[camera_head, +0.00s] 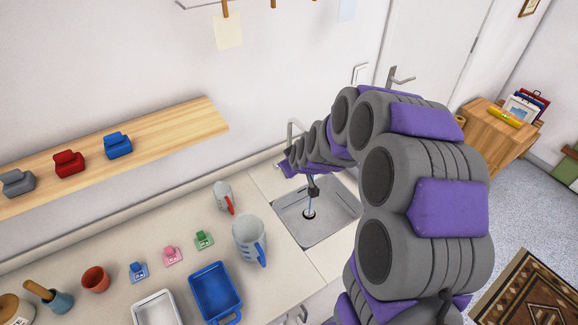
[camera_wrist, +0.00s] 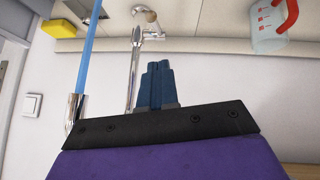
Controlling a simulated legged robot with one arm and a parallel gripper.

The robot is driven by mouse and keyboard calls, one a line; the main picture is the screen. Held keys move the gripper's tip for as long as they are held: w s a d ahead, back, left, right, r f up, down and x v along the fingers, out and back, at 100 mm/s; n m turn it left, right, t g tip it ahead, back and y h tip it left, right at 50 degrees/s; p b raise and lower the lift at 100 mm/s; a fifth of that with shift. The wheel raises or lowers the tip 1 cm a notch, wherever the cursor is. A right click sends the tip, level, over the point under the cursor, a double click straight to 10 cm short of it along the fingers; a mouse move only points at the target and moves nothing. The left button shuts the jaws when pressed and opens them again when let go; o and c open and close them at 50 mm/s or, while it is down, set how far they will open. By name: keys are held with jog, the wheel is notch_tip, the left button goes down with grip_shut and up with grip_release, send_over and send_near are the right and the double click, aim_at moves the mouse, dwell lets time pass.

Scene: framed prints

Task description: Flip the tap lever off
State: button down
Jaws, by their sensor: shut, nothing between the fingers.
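A chrome tap (camera_head: 291,132) stands behind the sink (camera_head: 340,228), mostly hidden by my arm in the head view. In the wrist view, which looks upside down, its chrome pipe (camera_wrist: 135,68) rises beside my fingers. A blue stream (camera_wrist: 88,45) leaves the spout end (camera_wrist: 74,112); it also falls towards the drain in the head view. A small chrome and beige part (camera_wrist: 148,18) sits at the tap's base; I cannot tell surely whether it is the lever. My gripper (camera_wrist: 157,66) is shut and empty, close to the tap pipe; contact is unclear.
A jug with a blue handle (camera_head: 249,240), a clear jug with a red handle (camera_head: 223,195) and a blue tub (camera_head: 215,290) stand left of the sink. A wooden shelf (camera_head: 170,135) is on the wall. A wall switch (camera_wrist: 32,105) is behind the tap.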

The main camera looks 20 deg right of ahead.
jog(key=v, duration=0.5)
jog(key=shift+s+d+r+p, duration=0.15)
jog(key=shift+d+r+p, duration=0.1)
jog(key=shift+r+p, duration=0.1)
jog(key=shift+a, duration=0.1)
jog(key=shift+s, duration=0.1)
